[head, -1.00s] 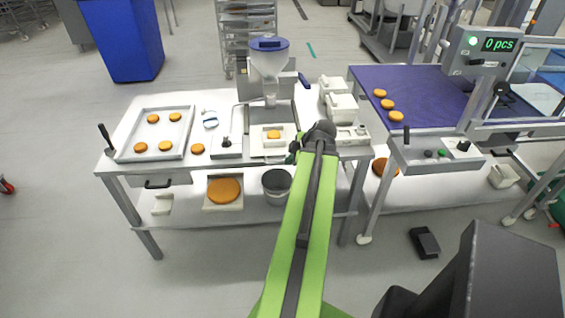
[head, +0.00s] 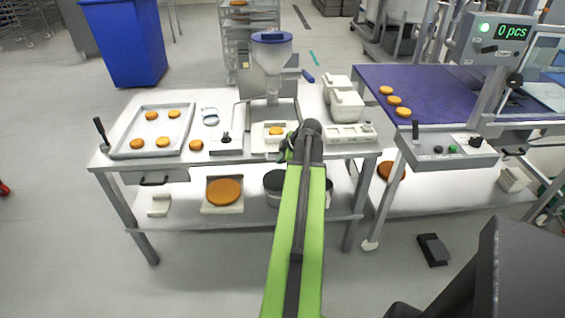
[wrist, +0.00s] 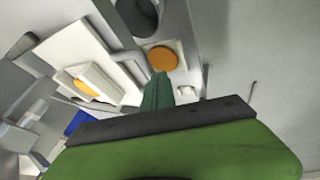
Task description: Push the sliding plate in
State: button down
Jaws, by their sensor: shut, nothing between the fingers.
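The sliding plate (head: 259,148) is a pale flat plate at the front of the filling machine (head: 271,75), on the metal table. A small white mould (head: 267,126) on it holds an orange round (head: 276,131). In the wrist view the plate (wrist: 62,45) and its round (wrist: 86,88) lie left of my fingers. My gripper (head: 285,154) is shut and empty, close to the table's front edge beside the plate; my wrist partly hides it. Its dark green fingers show in the wrist view (wrist: 157,90). I cannot tell whether they touch the plate.
A tray (head: 117,151) with several orange rounds stands at the left of the table. White containers (head: 347,106) stand right of the machine. A shelf (head: 180,216) below holds a large orange round (head: 224,191) and a pot. A conveyor (head: 435,90) stands at right.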

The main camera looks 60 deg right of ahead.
aim_at(278, 129)
jog(key=shift+w+d, duration=0.1)
jog(key=shift+d, duration=0.1)
jog(key=w+d, duration=0.3)
jog(key=d, duration=0.1)
jog(key=w+d, duration=0.4)
jog(key=d, duration=0.1)
jog(key=w+d, duration=0.3)
jog(key=d, duration=0.2)
jog(key=shift+w+d, duration=0.15)
jog(key=shift+w+d+r, duration=0.1)
jog(key=shift+w+d, duration=0.1)
jog(key=shift+d, duration=0.1)
